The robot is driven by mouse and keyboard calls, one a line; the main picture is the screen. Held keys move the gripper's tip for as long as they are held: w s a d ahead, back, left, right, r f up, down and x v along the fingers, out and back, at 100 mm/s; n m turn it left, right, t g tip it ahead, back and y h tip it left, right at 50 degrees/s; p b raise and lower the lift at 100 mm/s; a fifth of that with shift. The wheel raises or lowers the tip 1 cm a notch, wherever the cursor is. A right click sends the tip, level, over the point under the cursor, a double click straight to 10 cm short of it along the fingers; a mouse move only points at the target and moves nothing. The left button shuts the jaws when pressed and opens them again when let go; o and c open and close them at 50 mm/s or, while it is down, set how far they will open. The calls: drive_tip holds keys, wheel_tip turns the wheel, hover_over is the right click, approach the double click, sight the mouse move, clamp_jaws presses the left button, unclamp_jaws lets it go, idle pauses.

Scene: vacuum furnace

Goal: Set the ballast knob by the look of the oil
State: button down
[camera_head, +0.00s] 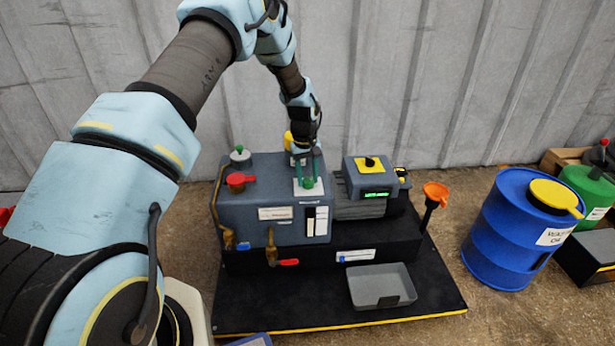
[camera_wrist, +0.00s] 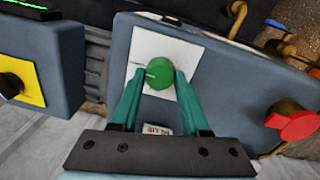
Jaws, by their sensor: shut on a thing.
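The ballast knob (camera_wrist: 159,73) is a round green knob on a white plate (camera_wrist: 150,48) on top of the grey pump housing. In the head view the green knob (camera_head: 308,183) sits near the right end of the housing (camera_head: 262,195). My gripper (camera_wrist: 160,78) has its two teal fingers on either side of the knob and is shut on it; it also shows in the head view (camera_head: 307,178), coming down from above. A pale pointer line marks the knob. A narrow sight window (camera_head: 310,222) is on the housing front; the look of its oil is too small to tell.
A red-topped fitting (camera_head: 237,181) and a green-capped one (camera_head: 240,155) stand left on the housing. A motor box with a yellow-plated black knob (camera_head: 370,163) is at right.

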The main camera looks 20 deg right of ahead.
sight(306, 180)
drive_tip(key=shift+c, duration=1.9)
unclamp_jaws()
wheel_tip(306, 180, up, 11)
drive_tip(key=p, duration=0.1)
drive_tip(key=shift+a, duration=0.3)
drive_tip(key=shift+f, duration=0.1)
drive_tip(key=s+a+r, duration=0.3)
drive_tip(key=a+r, duration=0.1)
drive_tip(key=a, duration=0.5)
drive_tip(key=s+a+r+t, duration=0.15)
drive_tip(key=a+r, duration=0.25)
drive_tip(key=a, duration=0.5)
drive_tip(key=s+a+r, duration=0.3)
drive_tip(key=a, duration=0.7)
drive_tip(key=s+a+r, duration=0.2)
drive_tip(key=s+a, duration=0.6)
drive_tip(key=s, duration=0.1)
wheel_tip(306, 180, up, 22)
drive_tip(key=p, duration=2.2)
drive_tip(key=shift+s+p, duration=0.3)
drive_tip(key=shift+s, duration=0.1)
